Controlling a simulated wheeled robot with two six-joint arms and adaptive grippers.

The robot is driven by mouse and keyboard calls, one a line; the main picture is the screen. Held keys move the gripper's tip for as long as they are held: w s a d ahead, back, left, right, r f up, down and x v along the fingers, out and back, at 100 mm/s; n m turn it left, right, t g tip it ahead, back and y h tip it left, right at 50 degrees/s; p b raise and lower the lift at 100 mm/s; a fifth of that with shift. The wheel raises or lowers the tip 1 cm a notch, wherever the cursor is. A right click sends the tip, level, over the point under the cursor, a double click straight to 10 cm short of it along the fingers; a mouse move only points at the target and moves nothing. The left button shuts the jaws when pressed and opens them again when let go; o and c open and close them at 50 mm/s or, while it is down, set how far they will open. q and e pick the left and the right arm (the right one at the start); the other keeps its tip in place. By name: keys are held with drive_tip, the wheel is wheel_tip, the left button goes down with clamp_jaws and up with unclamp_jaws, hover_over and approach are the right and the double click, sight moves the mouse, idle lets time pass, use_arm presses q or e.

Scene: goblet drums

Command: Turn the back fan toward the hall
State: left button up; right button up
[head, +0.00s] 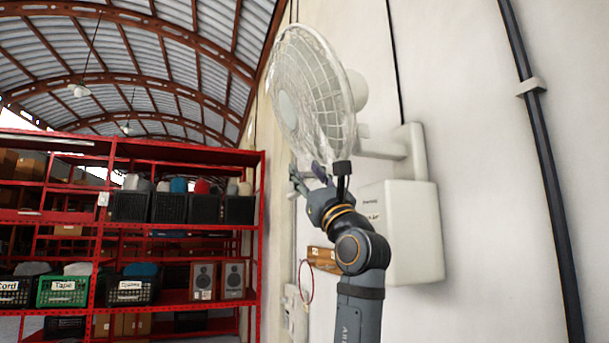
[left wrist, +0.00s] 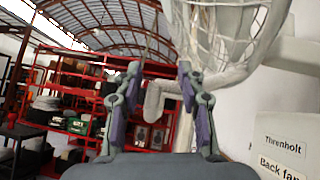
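The white wall fan (head: 312,92) has a round wire cage and sits on a bracket arm (head: 385,147) from the wall. Its cage faces left in the head view. A white box (head: 412,230) hangs below it; in the left wrist view this box (left wrist: 285,145) reads "Threnholt" and "Back fan". My left gripper (head: 308,172) is raised just below the cage. In the left wrist view its fingers (left wrist: 160,88) are apart, with a white curved bar (left wrist: 156,98) showing between them and the cage (left wrist: 225,35) above. I cannot tell whether the fingers touch the bar. My right gripper is out of view.
Red shelving (head: 180,152) with crates and speakers stands at the left. A dark pipe (head: 545,160) runs down the wall at right. A wooden block (head: 324,258) and a red loop (head: 304,283) are beside my left arm.

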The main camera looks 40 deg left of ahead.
use_arm(q)
drive_tip(key=shift+b+v, duration=0.7)
drive_tip(key=shift+v, duration=0.75)
drive_tip(key=shift+s+a, duration=0.1)
drive_tip(key=shift+s, duration=0.05)
